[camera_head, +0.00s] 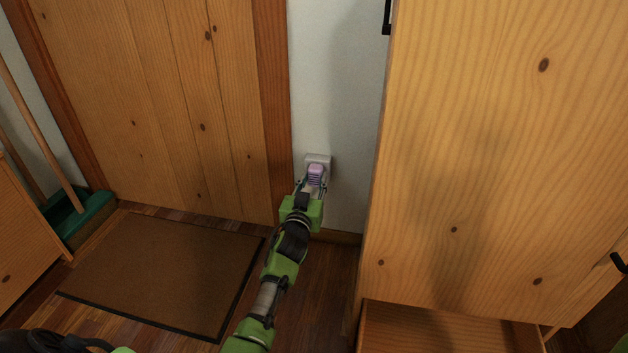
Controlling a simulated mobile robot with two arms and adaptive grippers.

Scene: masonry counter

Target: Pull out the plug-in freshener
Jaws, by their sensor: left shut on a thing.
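The plug-in freshener (316,173) is a small purple ribbed piece at a pale wall socket (318,158), low on the white wall between the door frame and the wooden cabinet. My left gripper (312,187) reaches up to it from below and is shut on it, a finger at each side. The freshener's lower part is hidden by the gripper. I cannot tell whether it is fully seated in the socket. My right gripper is not in view.
A tall wooden cabinet (480,150) stands close on the right, with an open drawer or low shelf (440,333) at its foot. A wooden door (150,100), a brown mat (165,270) and a green bin-like thing (85,215) with poles are at left.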

